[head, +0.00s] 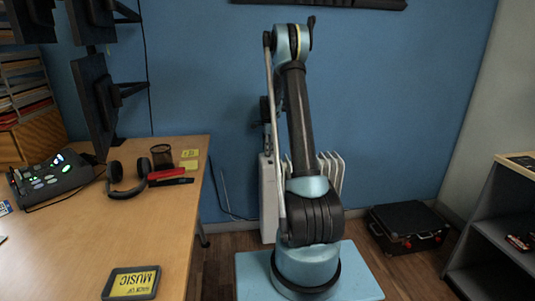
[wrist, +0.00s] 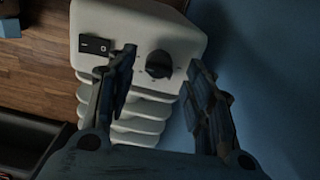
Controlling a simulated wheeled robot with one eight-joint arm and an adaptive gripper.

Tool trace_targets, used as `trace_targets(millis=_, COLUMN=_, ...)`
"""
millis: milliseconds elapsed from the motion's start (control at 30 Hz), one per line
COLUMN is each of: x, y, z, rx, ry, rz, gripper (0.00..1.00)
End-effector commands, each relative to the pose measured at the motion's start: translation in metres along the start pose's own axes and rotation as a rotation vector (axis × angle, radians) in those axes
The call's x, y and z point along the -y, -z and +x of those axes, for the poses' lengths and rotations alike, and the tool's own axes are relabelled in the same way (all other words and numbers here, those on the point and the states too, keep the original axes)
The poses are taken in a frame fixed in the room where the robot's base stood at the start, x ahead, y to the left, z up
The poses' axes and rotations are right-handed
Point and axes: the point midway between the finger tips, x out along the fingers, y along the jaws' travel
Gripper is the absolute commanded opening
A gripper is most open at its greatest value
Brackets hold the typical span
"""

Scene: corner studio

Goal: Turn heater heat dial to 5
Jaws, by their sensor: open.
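The heater (wrist: 140,25) is a white ribbed radiator. In the head view the heater (head: 268,190) stands against the blue wall, partly hidden behind my arm. In the wrist view its control panel carries a round black heat dial (wrist: 159,64) with marks around it; the numbers are too small to read. My gripper (wrist: 164,58) is open, with one finger on each side of the dial. The left finger lies between the dial and the switch. Gaps show between both fingers and the dial in the picture. The dial is hidden in the head view.
A black rocker switch (wrist: 96,45) sits left of the dial. A wooden desk (head: 150,235) with headphones (head: 128,178) stands at the left. A black case (head: 408,226) lies on the floor right of the heater, and a dark shelf (head: 500,230) stands further right.

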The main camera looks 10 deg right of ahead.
Motion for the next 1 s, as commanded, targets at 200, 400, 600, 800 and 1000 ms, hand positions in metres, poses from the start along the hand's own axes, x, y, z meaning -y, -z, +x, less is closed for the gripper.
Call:
trace_targets(millis=200, x=0.000, y=0.000, z=-0.044, rx=0.000, ry=0.000, rz=0.000, gripper=0.48)
trace_targets(millis=400, x=0.001, y=0.000, z=-0.077, rx=0.000, ry=0.000, rz=0.000, gripper=0.48)
trace_targets(millis=600, x=0.001, y=0.000, z=-0.094, rx=0.000, ry=0.000, rz=0.000, gripper=0.48)
trace_targets(millis=800, x=0.001, y=0.000, z=-0.098, rx=0.000, ry=0.000, rz=0.000, gripper=0.48)
trace_targets(millis=1000, x=0.001, y=0.000, z=-0.098, rx=0.000, ry=0.000, rz=-0.001, gripper=0.48)
